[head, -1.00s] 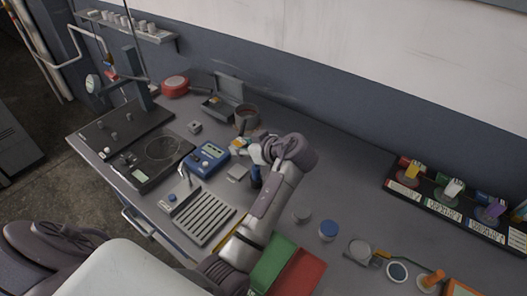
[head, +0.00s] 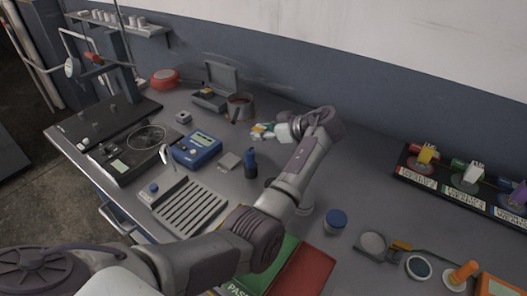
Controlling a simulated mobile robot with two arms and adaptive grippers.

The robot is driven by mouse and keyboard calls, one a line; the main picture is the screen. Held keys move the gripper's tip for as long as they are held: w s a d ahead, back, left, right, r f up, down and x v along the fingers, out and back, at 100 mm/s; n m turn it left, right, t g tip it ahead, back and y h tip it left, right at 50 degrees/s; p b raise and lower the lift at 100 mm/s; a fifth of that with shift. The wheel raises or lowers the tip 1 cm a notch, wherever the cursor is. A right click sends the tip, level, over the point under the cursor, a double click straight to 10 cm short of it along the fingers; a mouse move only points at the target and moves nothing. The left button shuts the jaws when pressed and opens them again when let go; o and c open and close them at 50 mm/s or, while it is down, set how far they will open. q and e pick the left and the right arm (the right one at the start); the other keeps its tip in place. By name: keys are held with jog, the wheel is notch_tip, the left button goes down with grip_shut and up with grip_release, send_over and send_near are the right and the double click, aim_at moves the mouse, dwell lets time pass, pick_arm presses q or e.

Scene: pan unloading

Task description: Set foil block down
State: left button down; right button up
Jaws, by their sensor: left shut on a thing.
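My left gripper (head: 270,131) is over the back middle of the bench, right of the pan. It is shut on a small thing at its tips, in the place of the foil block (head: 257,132). The block is small and partly hidden by the fingers, with pale and coloured patches there, so its shape is unclear. The dark round pan (head: 240,107) stands on the bench to the left of the gripper, apart from it. I cannot tell how high the gripper is above the bench. My right gripper is not in view.
A blue meter (head: 197,149), a small grey plate (head: 229,161) and a dark blue bottle (head: 250,164) stand left of my arm. An open grey case (head: 215,97) is behind. Bench between gripper and rack (head: 455,187) is mostly clear.

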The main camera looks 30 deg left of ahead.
pick_arm(q)
jog(key=shift+f+b, duration=1)
jog(key=shift+f, duration=1)
jog(key=shift+f, duration=0.15)
jog(key=c, duration=0.7)
grip_release()
